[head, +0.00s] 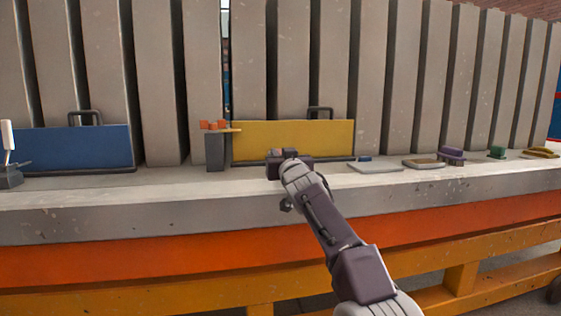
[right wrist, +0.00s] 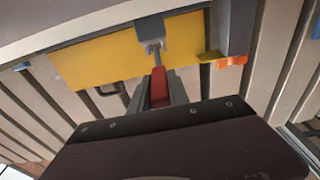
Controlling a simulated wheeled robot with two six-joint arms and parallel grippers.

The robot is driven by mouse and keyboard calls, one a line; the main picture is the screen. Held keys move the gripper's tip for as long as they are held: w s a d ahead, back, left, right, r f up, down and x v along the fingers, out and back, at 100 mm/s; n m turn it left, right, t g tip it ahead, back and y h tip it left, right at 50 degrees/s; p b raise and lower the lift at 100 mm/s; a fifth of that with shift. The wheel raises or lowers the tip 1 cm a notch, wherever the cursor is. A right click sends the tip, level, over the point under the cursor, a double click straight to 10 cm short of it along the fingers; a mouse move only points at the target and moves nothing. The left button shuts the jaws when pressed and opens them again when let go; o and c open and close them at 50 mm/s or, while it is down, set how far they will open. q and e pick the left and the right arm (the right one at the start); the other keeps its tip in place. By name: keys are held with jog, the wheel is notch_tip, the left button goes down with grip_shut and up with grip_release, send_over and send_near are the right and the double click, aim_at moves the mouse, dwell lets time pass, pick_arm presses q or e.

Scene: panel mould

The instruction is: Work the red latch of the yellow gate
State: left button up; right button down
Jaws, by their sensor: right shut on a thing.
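The yellow gate (head: 300,135) stands upright on the bench, with a black handle (head: 320,111) on top. It also shows in the right wrist view (right wrist: 105,62). My right gripper (head: 285,155) is low in front of the gate. In the right wrist view the gripper's fingers (right wrist: 160,98) are shut on the red latch (right wrist: 158,87). A thin rod runs from the latch into a grey block (right wrist: 149,30) at the gate. In the head view my wrist hides most of the latch. My left gripper is not in view.
A grey post (head: 215,153) with orange blocks (head: 213,125) on top stands at the gate's left end. A blue panel (head: 75,147) stands farther left. Flat plates (head: 376,167) and small purple (head: 451,155) and green (head: 497,152) things lie right along the bench.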

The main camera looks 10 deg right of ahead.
jog(key=shift+w+f, duration=0.1)
jog(key=shift+f, duration=0.25)
jog(key=c, duration=1.2)
grip_release()
jog(key=shift+c, duration=0.2)
jog(key=shift+r, duration=0.15)
jog(key=shift+s+b, duration=0.35)
jog(key=shift+b, duration=0.05)
jog(key=s+b, duration=0.4)
jog(key=s, duration=0.4)
jog(key=shift+s+f+b, duration=0.25)
jog(key=shift+f+b, duration=0.05)
jog(key=shift+f, duration=0.15)
jog(key=shift+d, duration=0.15)
